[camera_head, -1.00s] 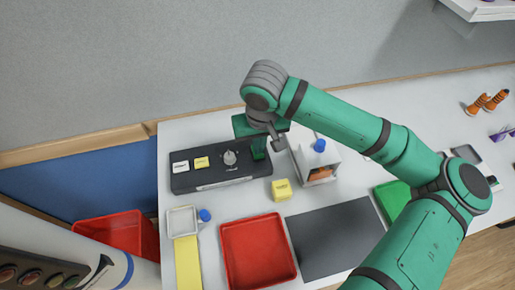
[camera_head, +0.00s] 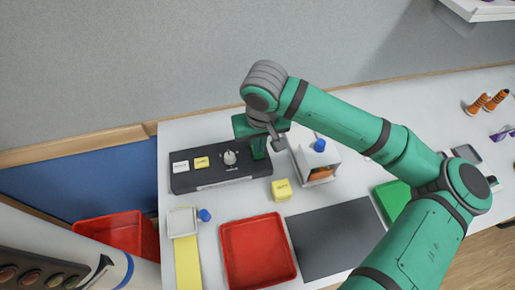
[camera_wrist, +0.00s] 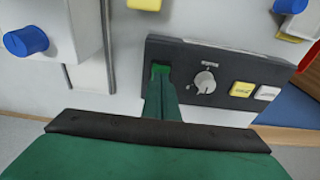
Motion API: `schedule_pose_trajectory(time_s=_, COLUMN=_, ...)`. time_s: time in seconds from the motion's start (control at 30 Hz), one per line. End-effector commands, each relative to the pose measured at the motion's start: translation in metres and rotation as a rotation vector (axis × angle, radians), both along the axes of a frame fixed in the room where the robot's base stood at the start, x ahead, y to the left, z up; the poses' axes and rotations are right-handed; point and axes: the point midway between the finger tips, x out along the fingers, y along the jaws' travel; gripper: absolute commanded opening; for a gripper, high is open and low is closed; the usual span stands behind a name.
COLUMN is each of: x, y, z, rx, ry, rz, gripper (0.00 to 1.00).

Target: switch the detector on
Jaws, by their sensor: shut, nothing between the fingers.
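A black control panel (camera_head: 207,180) lies on the white table at the back left, and it also shows in the wrist view (camera_wrist: 225,70). It carries a white label or button (camera_head: 180,167), a yellow one (camera_head: 201,162) and a grey knob (camera_head: 229,157). In the wrist view the knob (camera_wrist: 205,82) sits beside a small green square (camera_wrist: 160,70) at the panel's end. My gripper (camera_head: 260,155) is shut and points down at this end. Its green fingertips (camera_wrist: 162,82) are at the green square and partly cover it; I cannot tell whether they touch it.
A white box-like device with a blue knob (camera_head: 320,145) stands close to the right of my gripper. A yellow cube (camera_head: 281,189), a red tray (camera_head: 225,252) and a dark mat (camera_head: 335,238) lie in front. A small white box with a blue knob (camera_head: 205,215) is at the left.

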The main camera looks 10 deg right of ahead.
Motion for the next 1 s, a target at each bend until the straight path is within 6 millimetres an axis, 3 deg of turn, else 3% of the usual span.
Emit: schedule_pose_trajectory(time_s=1.0, x=0.000, y=0.000, z=-0.012, rx=0.000, ry=0.000, rz=0.000, gripper=0.00)
